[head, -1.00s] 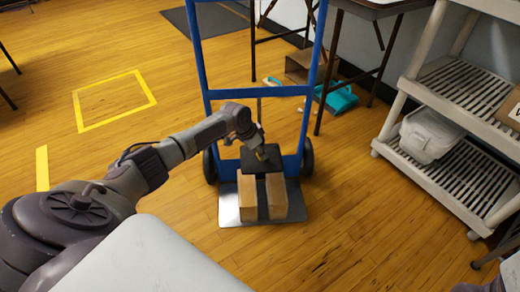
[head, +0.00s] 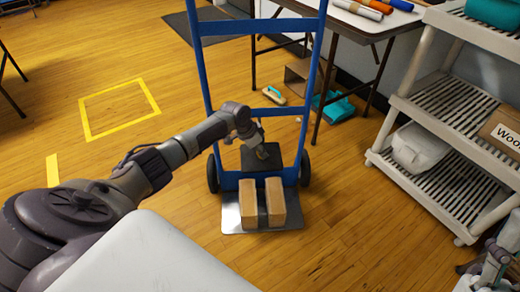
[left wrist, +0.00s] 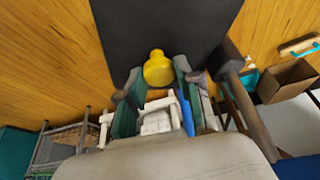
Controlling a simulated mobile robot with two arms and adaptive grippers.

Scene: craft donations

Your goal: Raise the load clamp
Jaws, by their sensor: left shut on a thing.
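The load clamp (head: 258,157) is a dark plate at the hand truck (head: 203,75), just above and behind two wooden blocks (head: 248,203). A narrow gap with part of the blue frame shows between plate and blocks. In the left wrist view, the dark plate (left wrist: 165,28) has a yellow knob (left wrist: 158,70). My left gripper (head: 258,143) is shut on the knob, its fingers on both sides of it in the left wrist view (left wrist: 157,85). My right gripper (head: 497,255) shows only partly at the lower right edge; its jaws are unclear.
The blocks stand on the truck's metal toe plate (head: 295,220). A grey shelf rack (head: 400,104) stands to the right, holding a white bin (head: 420,148). A table (head: 385,22) and a teal dustpan (head: 335,107) are behind. Floor to the left is open, with a yellow taped square (head: 120,133).

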